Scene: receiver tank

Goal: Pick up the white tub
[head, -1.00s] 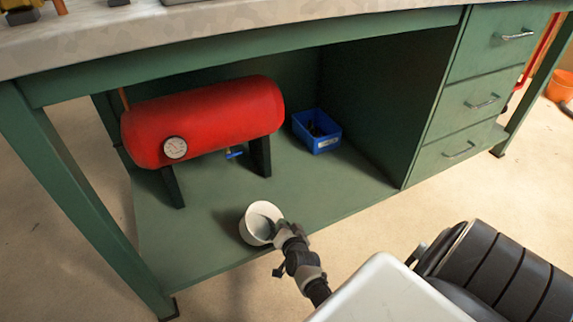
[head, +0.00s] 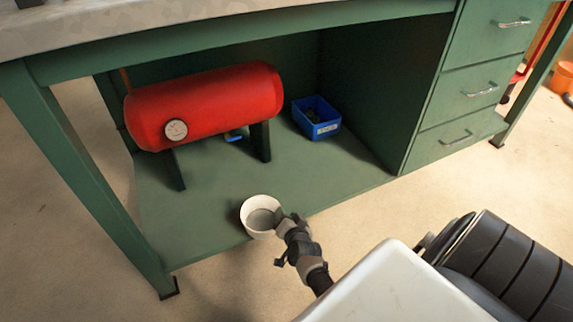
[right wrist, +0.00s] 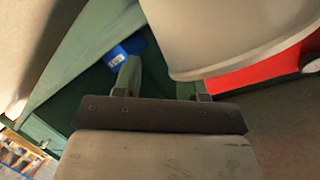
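The white tub (head: 249,226) stands near the front edge of the lower shelf, about upright with its mouth up. In the right wrist view the tub (right wrist: 230,35) is large and close at the top right. My right gripper (head: 288,223) is at the tub's right side in the head view, seemingly touching its rim. In the right wrist view my right gripper (right wrist: 158,82) has its fingers apart. The tub hides most of one finger, and a gap shows between the other finger and the tub. My left gripper is not in view.
The green shelf (head: 215,195) carries a red tank (head: 215,105) with a gauge behind the tub. A blue bin (head: 317,129) stands at the back right. A bench leg (head: 85,175) is at left and drawers (head: 455,90) at right. Shelf space left of the tub is clear.

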